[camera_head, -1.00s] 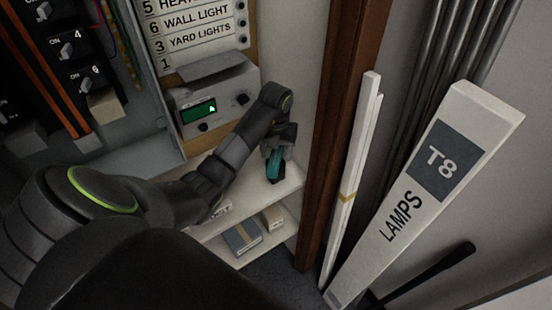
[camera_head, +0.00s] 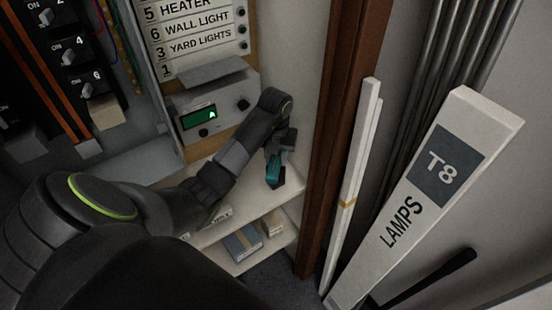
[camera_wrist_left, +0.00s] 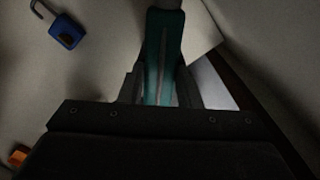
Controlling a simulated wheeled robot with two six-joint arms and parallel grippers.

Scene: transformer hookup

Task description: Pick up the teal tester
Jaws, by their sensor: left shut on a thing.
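The teal tester (camera_head: 274,168) is at the right end of the upper white shelf in the head view, below my left gripper (camera_head: 277,152). In the left wrist view the tester (camera_wrist_left: 163,50) runs up between the two dark fingers of my left gripper (camera_wrist_left: 161,88). The fingers are shut on it. Its lower part is hidden behind the gripper body in the wrist view. I cannot tell whether its end touches the shelf. My right gripper is not in view.
The white shelf (camera_head: 250,200) holds the tester's area, with boxes (camera_head: 243,241) on the level below. A grey unit with a green display (camera_head: 198,118) is behind my arm. A brown post (camera_head: 340,130) and a long T8 lamps box (camera_head: 425,200) stand right. A blue padlock (camera_wrist_left: 67,32) lies nearby.

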